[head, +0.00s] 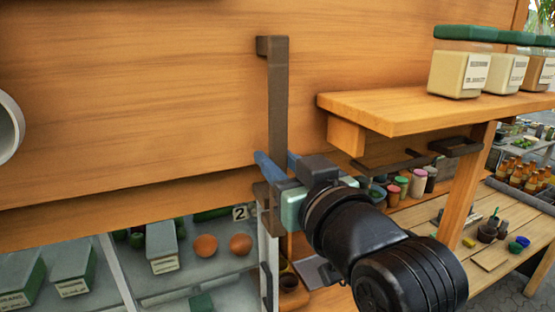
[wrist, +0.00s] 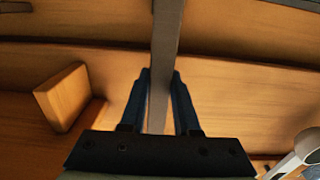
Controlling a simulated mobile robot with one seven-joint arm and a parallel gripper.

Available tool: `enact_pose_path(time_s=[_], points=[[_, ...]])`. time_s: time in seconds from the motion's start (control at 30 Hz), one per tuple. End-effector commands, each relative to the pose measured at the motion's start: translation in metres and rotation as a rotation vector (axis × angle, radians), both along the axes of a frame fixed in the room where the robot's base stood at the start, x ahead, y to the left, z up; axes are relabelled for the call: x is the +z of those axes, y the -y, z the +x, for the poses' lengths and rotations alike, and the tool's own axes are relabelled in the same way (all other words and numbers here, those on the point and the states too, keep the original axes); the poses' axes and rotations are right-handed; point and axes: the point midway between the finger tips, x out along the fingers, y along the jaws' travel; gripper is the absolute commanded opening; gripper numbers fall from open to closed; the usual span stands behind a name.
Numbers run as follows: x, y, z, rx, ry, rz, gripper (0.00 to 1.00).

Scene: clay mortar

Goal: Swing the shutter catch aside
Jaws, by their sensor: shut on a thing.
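The shutter catch (head: 278,105) is a dark brown upright bar with a short bent top, standing against the wooden shutter (head: 140,90) in the head view. My gripper (head: 277,160) comes from the lower right and is shut on the bar's lower part, with a blue finger on each side. In the wrist view the catch (wrist: 168,40) runs between the two blue fingers (wrist: 161,76). The bar's lower end is partly hidden by my gripper in the head view.
A wooden shelf (head: 400,105) with green-lidded jars (head: 462,72) juts out right of the catch, close above my arm. A glass case (head: 190,285) with round orange items lies below left. A dark handle-like bar (head: 405,162) sits under the shelf. A wooden table (head: 500,250) stands at right.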

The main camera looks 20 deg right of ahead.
Motion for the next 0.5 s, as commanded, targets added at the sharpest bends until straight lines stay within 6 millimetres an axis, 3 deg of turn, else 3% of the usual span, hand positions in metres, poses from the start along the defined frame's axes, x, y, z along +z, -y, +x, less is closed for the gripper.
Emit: enact_pose_path(time_s=[0.37,0.5], points=[[0.0007,-0.0008,0.0000,0.000,0.001,0.008,0.00],[0.0029,-0.0082,0.0002,0.004,-0.002,0.086,0.00]])
